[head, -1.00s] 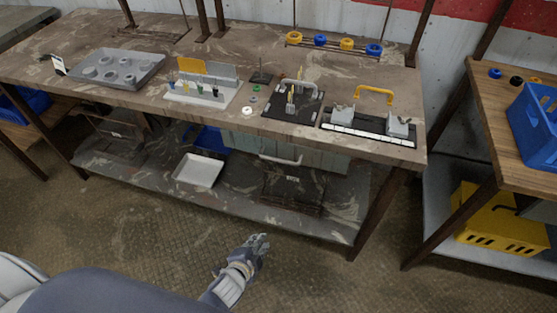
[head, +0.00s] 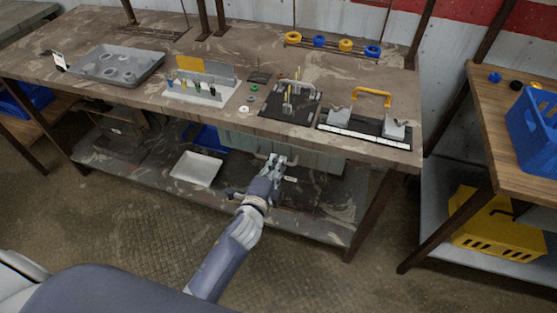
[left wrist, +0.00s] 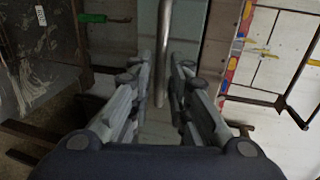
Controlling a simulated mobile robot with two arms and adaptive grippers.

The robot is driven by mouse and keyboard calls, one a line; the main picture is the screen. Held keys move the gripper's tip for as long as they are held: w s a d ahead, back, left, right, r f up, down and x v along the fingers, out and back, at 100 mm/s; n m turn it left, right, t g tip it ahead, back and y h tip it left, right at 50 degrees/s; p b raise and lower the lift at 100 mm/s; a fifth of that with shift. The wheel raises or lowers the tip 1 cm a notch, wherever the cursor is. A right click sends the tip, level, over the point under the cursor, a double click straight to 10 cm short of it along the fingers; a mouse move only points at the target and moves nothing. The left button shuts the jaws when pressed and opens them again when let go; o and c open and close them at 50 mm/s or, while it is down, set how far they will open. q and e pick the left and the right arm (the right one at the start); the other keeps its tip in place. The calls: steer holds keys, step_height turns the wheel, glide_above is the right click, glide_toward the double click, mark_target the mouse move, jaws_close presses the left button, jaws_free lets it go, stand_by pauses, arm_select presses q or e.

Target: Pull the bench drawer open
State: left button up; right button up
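The bench drawer (head: 317,162) has a grey-green front and hangs under the right half of the bench top. It looks shut in the head view. Its metal bar handle is mostly hidden there by my left gripper (head: 277,161), which is up at the drawer front. In the left wrist view the handle (left wrist: 165,28) runs upright down the picture, between the two fingers of the left gripper (left wrist: 163,76). The fingers are apart, with a gap visible on either side of the bar; I cannot tell whether either touches it. My right gripper is not in view.
The bench top (head: 215,130) holds a grey tray (head: 150,67), fixtures and a yellow-handled carrier (head: 372,92). A white tray (head: 196,168) lies on the lower shelf (head: 110,168). A side table with a blue crate (head: 533,125) stands right. The floor before the bench is clear.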

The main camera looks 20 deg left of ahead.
arm_select(q)
steer(key=shift+x, duration=1.35)
steer(key=shift+c, duration=0.4)
jaws_close()
